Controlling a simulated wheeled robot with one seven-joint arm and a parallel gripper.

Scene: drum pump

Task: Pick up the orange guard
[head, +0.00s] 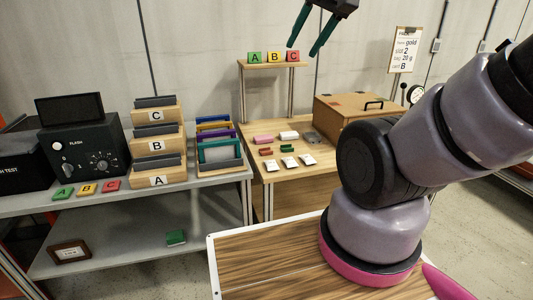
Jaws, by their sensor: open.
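I cannot make out an orange guard in the head view. My gripper (302,49) hangs at the top middle, partly cut off by the frame edge. Its two dark green fingers are spread apart and nothing is between them. It appears in front of the wall, above the small shelf with letter blocks. My arm fills the right side and hides part of the room behind it.
A grey bench (212,181) at left bears a black flash box (82,150), lettered wooden racks (158,181) and a folder holder (220,166). A wooden table (257,133) bears small packets and a brown case (345,116). A letter shelf (270,65) stands behind.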

